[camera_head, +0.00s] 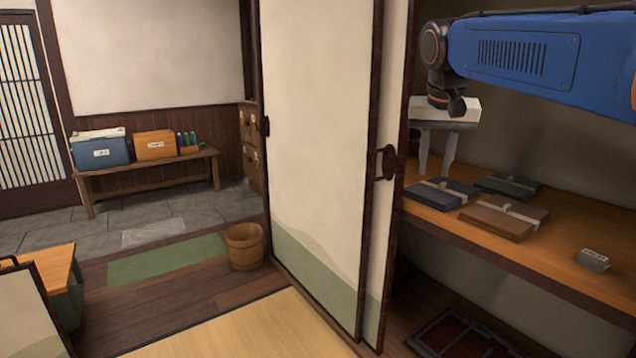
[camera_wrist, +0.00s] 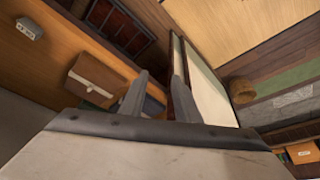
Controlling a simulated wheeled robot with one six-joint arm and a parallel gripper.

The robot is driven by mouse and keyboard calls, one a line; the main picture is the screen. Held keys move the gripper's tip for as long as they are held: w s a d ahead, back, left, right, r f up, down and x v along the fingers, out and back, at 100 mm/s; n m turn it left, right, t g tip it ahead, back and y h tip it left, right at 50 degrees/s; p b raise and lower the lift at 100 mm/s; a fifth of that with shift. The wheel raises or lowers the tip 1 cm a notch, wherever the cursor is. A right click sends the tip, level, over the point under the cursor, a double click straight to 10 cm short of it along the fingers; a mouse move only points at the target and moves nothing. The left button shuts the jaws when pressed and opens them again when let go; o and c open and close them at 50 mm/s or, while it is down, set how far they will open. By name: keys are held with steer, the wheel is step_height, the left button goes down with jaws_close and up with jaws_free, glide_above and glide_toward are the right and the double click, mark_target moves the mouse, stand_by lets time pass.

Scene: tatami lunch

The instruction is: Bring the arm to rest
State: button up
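My blue arm reaches in from the upper right of the head view. My gripper (camera_head: 435,170) hangs from its end with the fingers pointing down, above the left end of a wooden shelf (camera_head: 566,225). The two grey fingers stand apart with nothing between them. In the wrist view the gripper (camera_wrist: 161,78) also shows a clear gap between its fingers. The gripper is close to the sliding door's edge in the picture; the exact distance cannot be told.
On the shelf lie a dark blue flat bundle (camera_head: 428,197), a green one (camera_head: 522,190), a brown one (camera_head: 492,221) and a small grey block (camera_head: 593,260). A sliding door (camera_head: 318,130) stands left of the shelf. A wooden bucket (camera_head: 244,248) stands on the floor beyond.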

steer(key=s+d+f+n+y, duration=0.1)
steer(key=s+d+f+n, duration=0.2)
steer(key=s+f, duration=2.5)
steer(key=shift+s+d+t, duration=0.15)
steer(key=shift+s+t, duration=0.25)
